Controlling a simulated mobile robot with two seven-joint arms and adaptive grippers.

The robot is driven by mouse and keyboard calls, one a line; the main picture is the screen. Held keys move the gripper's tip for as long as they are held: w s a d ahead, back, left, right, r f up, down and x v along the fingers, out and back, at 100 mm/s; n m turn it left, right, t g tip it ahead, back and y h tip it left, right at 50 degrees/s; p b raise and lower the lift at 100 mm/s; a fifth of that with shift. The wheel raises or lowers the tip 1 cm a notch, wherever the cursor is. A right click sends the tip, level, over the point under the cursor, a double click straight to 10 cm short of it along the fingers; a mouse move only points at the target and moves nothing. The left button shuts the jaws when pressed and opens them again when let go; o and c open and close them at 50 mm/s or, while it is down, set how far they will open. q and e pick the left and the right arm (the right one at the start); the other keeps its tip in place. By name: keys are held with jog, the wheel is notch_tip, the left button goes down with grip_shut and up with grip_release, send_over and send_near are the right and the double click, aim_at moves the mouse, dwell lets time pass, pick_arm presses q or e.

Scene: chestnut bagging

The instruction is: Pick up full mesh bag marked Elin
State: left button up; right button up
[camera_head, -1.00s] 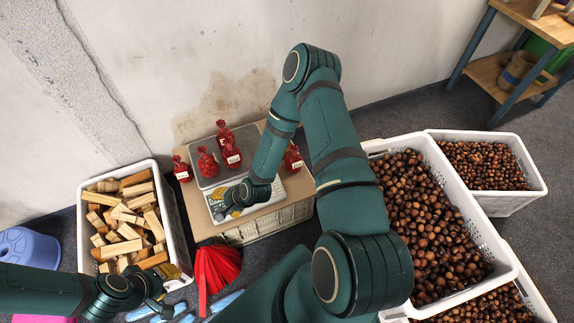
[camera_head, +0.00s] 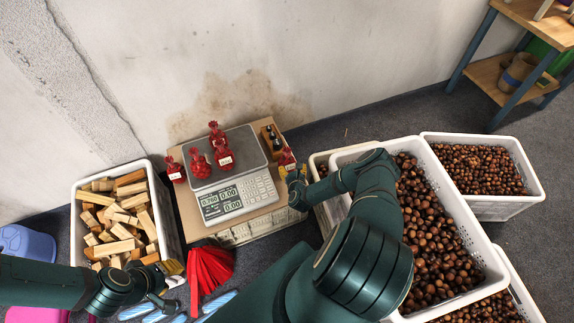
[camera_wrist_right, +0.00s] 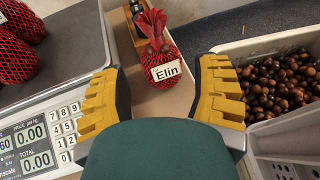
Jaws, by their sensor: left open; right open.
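The full red mesh bag marked Elin (camera_wrist_right: 161,62) stands upright on the cardboard surface right of the scale, its white label facing the right wrist camera. It also shows in the head view (camera_head: 287,159), small and partly close to my gripper. My right gripper (camera_wrist_right: 165,95) is open, its yellow fingers apart on either side of the line to the bag, with the bag beyond the fingertips and untouched. In the head view my right gripper (camera_head: 291,180) is just in front of the bag. My left gripper (camera_head: 168,290) is open and empty at the lower left, near the wood crate.
A scale (camera_head: 254,190) carries several red mesh bags (camera_head: 223,158), with another bag (camera_head: 174,170) left of it. A dark block with weights (camera_head: 271,140) stands behind the Elin bag. Chestnut crates (camera_head: 478,230) are at the right, a wood crate (camera_head: 169,228) at the left.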

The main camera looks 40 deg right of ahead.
aim_at(287, 156)
jog(key=b+x, duration=0.1)
jog(key=x, duration=0.5)
jog(key=shift+w+b, duration=0.1)
jog(key=shift+b, duration=0.2)
jog(key=b+x, duration=0.1)
jog(key=x, duration=0.3)
jog(key=shift+w+a+f+b, duration=0.15)
jog(key=shift+w+a+b, duration=0.05)
jog(key=shift+w+b, duration=0.2)
jog(key=shift+w+d+f, duration=0.15)
jog(key=shift+w+d, duration=0.1)
jog(key=shift+w, duration=0.05)
grip_shut()
